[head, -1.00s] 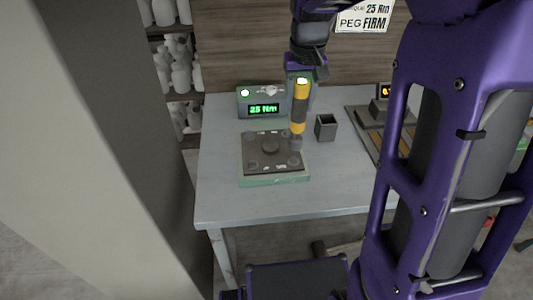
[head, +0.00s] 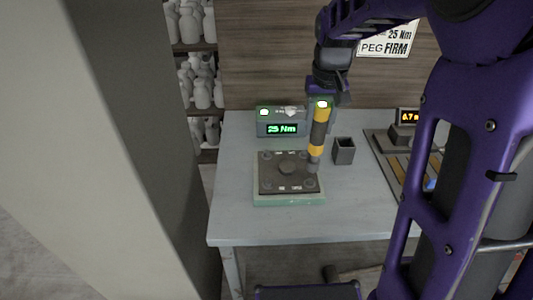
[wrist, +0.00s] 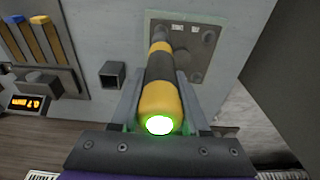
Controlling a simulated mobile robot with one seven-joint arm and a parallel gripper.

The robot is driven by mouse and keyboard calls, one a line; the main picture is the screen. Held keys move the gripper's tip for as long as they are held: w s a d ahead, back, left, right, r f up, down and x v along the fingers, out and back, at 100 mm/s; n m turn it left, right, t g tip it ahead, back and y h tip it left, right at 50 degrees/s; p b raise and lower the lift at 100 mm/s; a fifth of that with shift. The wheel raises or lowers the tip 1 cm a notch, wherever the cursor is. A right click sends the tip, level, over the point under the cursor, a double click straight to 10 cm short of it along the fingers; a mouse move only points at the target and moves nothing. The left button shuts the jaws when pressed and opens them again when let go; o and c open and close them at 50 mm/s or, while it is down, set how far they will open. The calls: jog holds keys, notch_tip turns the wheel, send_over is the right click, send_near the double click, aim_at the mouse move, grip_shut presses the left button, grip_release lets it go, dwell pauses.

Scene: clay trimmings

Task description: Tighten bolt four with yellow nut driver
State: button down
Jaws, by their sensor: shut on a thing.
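The yellow nut driver (head: 318,134) has a dark band around its middle and a glowing green-white end cap. My gripper (wrist: 159,100) is shut on it, and it fills the lower middle of the wrist view. The driver points down, its tip at the back right corner of the dark bolt plate (head: 270,183). The plate sits on a green base (head: 290,200) and has a round raised centre and corner bolts with small white labels. The driver's tip hides the bolt under it, so I cannot tell whether it is seated.
A torque box (head: 281,129) reading 25 Nm stands behind the plate. A small dark square holder (head: 344,151) is to the right. A tool rack (wrist: 40,42) holds blue- and yellow-ended drivers beside an orange display (head: 408,117). The table's front left (head: 235,225) is clear.

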jog(key=w+a+r, duration=0.2)
jog(key=w+a, duration=0.9)
jog(key=shift+w+a, duration=0.35)
jog(key=shift+f, duration=0.2)
jog(key=shift+f+b, duration=1.4)
jog(key=shift+f, duration=1.3)
jog(key=shift+r+p, duration=0.1)
jog(key=shift+p, duration=0.35)
